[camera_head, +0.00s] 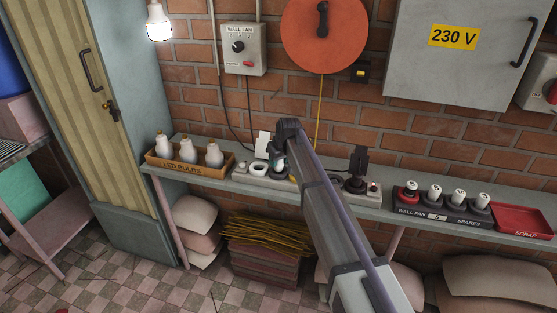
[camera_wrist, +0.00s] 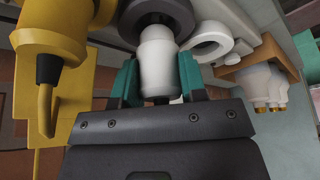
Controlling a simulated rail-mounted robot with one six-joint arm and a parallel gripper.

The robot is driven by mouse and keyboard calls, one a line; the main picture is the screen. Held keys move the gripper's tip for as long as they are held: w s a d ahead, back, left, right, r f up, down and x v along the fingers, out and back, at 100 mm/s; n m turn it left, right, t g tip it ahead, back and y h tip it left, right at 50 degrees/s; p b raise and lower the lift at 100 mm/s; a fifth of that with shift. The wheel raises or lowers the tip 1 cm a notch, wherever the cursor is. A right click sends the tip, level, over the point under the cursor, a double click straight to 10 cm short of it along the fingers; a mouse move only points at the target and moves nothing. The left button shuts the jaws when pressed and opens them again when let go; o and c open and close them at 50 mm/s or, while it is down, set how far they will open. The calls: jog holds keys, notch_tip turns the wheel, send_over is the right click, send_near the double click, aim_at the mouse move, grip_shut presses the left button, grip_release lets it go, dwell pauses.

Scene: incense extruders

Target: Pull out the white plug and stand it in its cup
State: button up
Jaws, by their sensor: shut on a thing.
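The white plug (camera_wrist: 157,62) is between the teal fingers of my gripper (camera_wrist: 158,82) in the wrist view, and the gripper is shut on it. Its far end is at a dark round ring (camera_wrist: 162,14); I cannot tell whether it is still seated there. A white open ring, perhaps the cup (camera_wrist: 207,46), is just right of the plug. In the head view my gripper (camera_head: 279,163) points down over the bench, right of the white ring (camera_head: 258,168). The arm hides most of the plug there.
A wooden LED bulbs tray (camera_head: 188,173) with white bulbs stands left. A yellow fitting (camera_wrist: 60,50) is close left of my gripper in the wrist view. On the bench (camera_head: 318,188) to the right are a dark upright device (camera_head: 357,165), wall fan spares (camera_head: 440,214) and a red scrap tray (camera_head: 522,221).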

jog(key=shift+f+b, duration=0.9)
jog(key=shift+f, duration=0.1)
jog(key=o, duration=1)
jog(key=shift+r, duration=0.1)
jog(key=p+v, duration=1)
jog(key=v, duration=0.1)
jog(key=s+d+m+g, duration=0.1)
jog(key=s+d+m, duration=0.1)
jog(key=s+d, duration=0.5)
jog(key=s+d+f+m+g+h, duration=0.1)
jog(key=s+d, duration=0.6)
jog(key=s, duration=0.9)
jog(key=s+d+m+g+h, duration=0.1)
jog(key=s+d+m, duration=0.2)
jog(key=s+d, duration=0.5)
jog(key=s, duration=0.4)
jog(key=shift+s+f+m+g, duration=0.2)
jog(key=shift+f+m+g, duration=0.1)
jog(key=shift+f+m, duration=0.1)
